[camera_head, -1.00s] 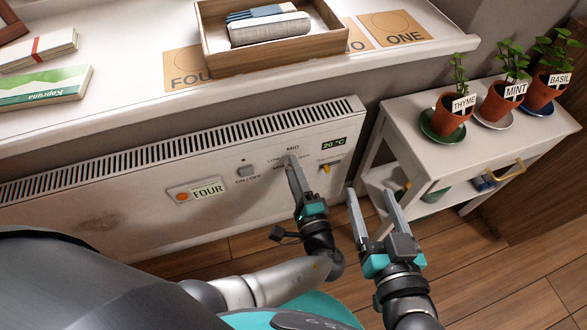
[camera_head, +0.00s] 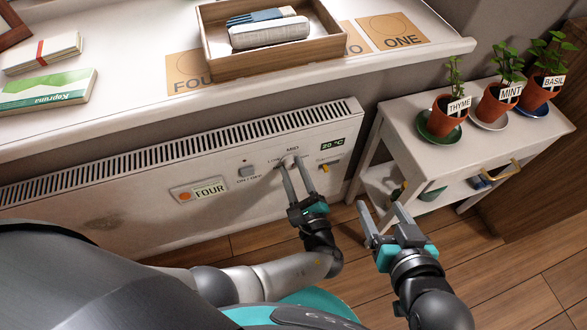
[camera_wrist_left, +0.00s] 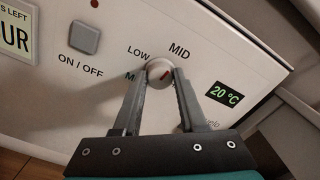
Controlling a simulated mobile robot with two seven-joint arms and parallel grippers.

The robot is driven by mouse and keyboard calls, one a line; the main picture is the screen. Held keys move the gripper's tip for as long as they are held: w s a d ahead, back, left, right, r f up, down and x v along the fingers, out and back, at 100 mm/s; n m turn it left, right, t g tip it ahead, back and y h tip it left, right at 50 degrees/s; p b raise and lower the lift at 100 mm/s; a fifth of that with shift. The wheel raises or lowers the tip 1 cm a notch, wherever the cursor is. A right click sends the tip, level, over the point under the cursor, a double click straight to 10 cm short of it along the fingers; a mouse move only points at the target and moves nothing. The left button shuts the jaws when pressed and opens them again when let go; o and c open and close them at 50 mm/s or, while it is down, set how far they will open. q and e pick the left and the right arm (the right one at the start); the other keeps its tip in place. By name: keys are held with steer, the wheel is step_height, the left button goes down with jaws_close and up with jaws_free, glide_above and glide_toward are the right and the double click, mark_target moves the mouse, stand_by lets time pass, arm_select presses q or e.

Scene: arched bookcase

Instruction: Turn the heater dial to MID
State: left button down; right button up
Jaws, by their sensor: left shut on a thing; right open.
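The heater (camera_head: 120,200) is a white panel under the sill. Its round white dial (camera_head: 289,161) sits below the printed MID, with LOW to its left. In the left wrist view the dial (camera_wrist_left: 158,68) has a red mark; its exact heading is hard to read. Another label starting with M is partly covered by a finger. My left gripper (camera_head: 292,168) is shut on the dial, one finger on each side. My right gripper (camera_head: 382,208) is open and empty, in front of the white side table.
An ON/OFF button (camera_head: 246,171) and a 20 °C display (camera_head: 333,144) flank the dial. The sill (camera_head: 130,115) overhangs above with a wooden tray (camera_head: 275,64). A side table (camera_head: 460,160) with potted herbs stands right.

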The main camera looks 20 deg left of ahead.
arm_select(q)
steer(key=shift+w+m, duration=0.15)
steer(key=shift+m, duration=0.15)
arm_select(e)
steer(key=shift+d, duration=0.15)
arm_select(q)
steer(key=shift+c, duration=2.3)
jaws_free()
